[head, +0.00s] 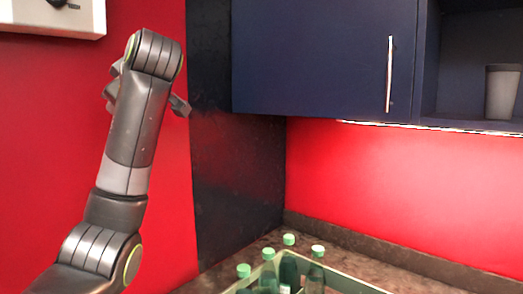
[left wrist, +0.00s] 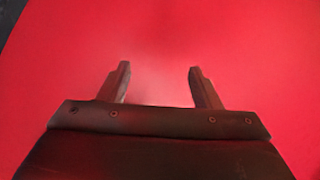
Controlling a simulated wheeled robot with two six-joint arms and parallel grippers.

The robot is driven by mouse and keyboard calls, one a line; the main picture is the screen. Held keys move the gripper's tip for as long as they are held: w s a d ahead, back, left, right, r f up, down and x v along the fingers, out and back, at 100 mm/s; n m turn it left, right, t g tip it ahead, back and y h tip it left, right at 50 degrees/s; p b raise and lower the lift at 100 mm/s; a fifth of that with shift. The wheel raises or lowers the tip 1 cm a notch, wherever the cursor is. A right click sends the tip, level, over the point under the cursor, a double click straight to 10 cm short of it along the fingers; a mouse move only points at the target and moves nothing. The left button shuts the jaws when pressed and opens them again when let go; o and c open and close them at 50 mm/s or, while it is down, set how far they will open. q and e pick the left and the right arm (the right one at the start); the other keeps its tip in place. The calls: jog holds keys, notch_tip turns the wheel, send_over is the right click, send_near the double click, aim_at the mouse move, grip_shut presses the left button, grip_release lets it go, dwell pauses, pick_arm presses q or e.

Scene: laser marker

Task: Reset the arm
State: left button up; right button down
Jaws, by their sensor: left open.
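My left arm rises from the lower left of the head view, bent at the elbow and raised in front of the red wall. My left gripper (head: 180,106) is mostly hidden behind the arm's upper link; only a small part shows at its right. In the left wrist view the left gripper (left wrist: 157,85) has its two fingers spread apart with nothing between them, facing the plain red wall (left wrist: 230,40). My right arm and gripper are in neither view.
A crate (head: 345,281) with several green-capped bottles (head: 289,262) stands on the brown counter (head: 390,278). A dark blue cabinet (head: 310,55) hangs above, with a grey cup (head: 502,92) on an open shelf. A white box (head: 55,17) is on the wall at upper left.

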pick_arm(q)
jog(key=w+a+f+m+g+h, duration=0.1)
jog(key=w+f+m, duration=0.15)
jog(key=f, duration=1.05)
jog(key=w+a+f+m+h, duration=0.1)
jog(key=f+m, duration=0.2)
jog(key=f, duration=0.9)
jog(key=s+a+f+m+g+h, duration=0.1)
jog(key=s+f+m, duration=0.15)
jog(key=f, duration=0.65)
jog(key=s+a+f+m+g+h, duration=0.1)
jog(key=s+f, duration=0.3)
jog(key=f, duration=0.5)
jog(key=s+f+m+g+h, duration=0.2)
jog(key=s+f+m, duration=0.2)
jog(key=s+f, duration=1.4)
jog(key=s+d+f+m+g+h, duration=0.1)
jog(key=s+f, duration=0.2)
jog(key=s, duration=0.8)
jog(key=s+f+m+g+h, duration=0.15)
jog(key=s+f, duration=0.25)
jog(key=s, duration=0.6)
notch_tip(320, 180, down, 25)
jog(key=a+g, duration=0.1)
jog(key=g, duration=0.1)
jog(key=s+d+f, duration=0.1)
jog(key=s+f, duration=1.4)
jog(key=shift+s+g, duration=0.3)
jog(key=shift+g, duration=0.05)
